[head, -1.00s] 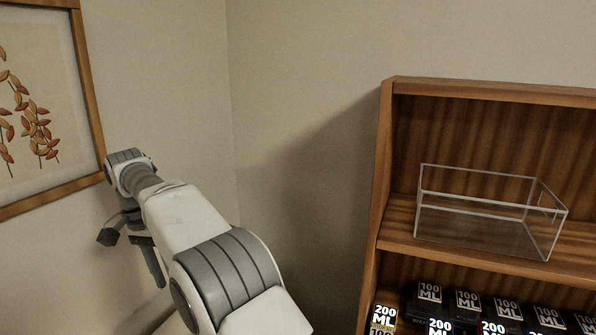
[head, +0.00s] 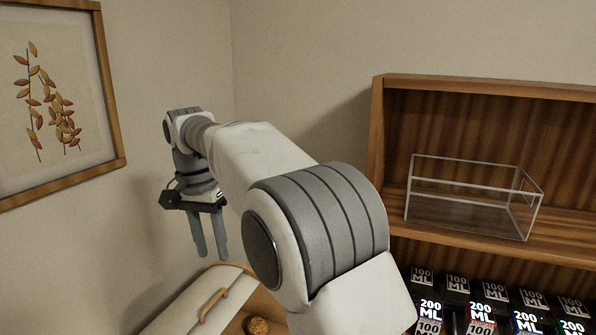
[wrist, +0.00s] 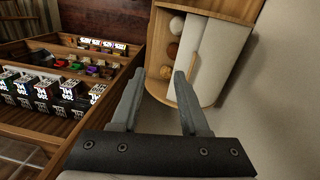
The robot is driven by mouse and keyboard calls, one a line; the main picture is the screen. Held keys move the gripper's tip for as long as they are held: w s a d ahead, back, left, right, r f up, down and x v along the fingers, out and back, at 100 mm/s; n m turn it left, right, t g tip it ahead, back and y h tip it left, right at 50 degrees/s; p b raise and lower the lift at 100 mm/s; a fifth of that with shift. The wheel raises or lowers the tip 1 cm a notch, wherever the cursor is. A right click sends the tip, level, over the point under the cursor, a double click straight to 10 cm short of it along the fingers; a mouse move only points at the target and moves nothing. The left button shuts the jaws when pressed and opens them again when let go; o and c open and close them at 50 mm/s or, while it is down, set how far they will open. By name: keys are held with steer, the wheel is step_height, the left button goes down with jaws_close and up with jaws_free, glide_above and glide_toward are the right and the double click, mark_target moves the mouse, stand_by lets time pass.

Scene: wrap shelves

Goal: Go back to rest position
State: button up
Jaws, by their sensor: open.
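My gripper (head: 208,236) hangs pointing down in front of the corner wall at the left of the head view. In the wrist view my gripper (wrist: 158,92) shows two grey fingers spread apart with nothing between them. My arm stretches from the lower right to the upper left of the head view. The fingers touch nothing that I can see.
A wooden shelf (head: 376,150) at right holds an empty clear box (head: 465,208) above rows of labelled boxes (head: 478,318). A framed picture (head: 112,100) hangs at left.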

steer(key=s+d+r+n+t+y+b, duration=0.1)
steer(key=s+d+r, duration=0.25)
steer(key=d, duration=0.65)
steer(key=s+d+r+n+t+y, duration=0.1)
steer(key=s+d+r+t, duration=0.1)
steer(key=s+d, duration=0.5)
steer(key=s+d+f+t, duration=0.1)
steer(key=s+d+f, duration=0.3)
steer(key=s+d, duration=0.2)
steer(key=s+d+f+n+t+h+b, duration=0.1)
steer(key=s+d+f, duration=0.4)
steer(key=s+d, duration=0.1)
steer(key=shift+s+d+n+t, duration=0.3)
steer(key=shift+d+t, duration=0.1)
steer(key=shift+d, duration=0.35)
